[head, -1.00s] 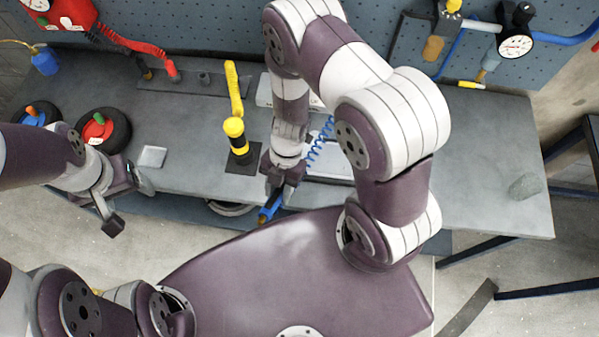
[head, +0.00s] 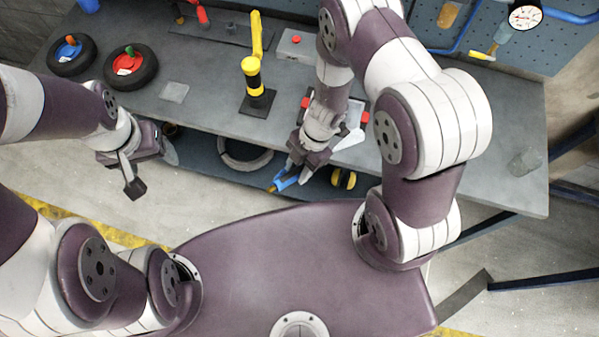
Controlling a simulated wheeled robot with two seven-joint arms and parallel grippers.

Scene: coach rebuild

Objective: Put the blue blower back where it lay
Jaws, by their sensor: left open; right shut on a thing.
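The blue blower (head: 286,180), with an orange tip, is in my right gripper (head: 292,170) in the head view. The gripper is shut on it, beyond the front edge of the grey workbench (head: 210,103), and the tip points down to the left. In the picture the blower overlaps the lower shelf; its height above that is hard to tell. My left gripper (head: 146,172) is open and empty, in front of the bench further left. My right forearm hides part of the bench top.
A yellow-and-black post tool (head: 252,75) stands on the bench, left of my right forearm. Two black wheels with red (head: 130,66) and blue (head: 70,56) centres lie at the left. Below the bench are a grey ring (head: 245,163) and a yellow-black item (head: 343,179).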

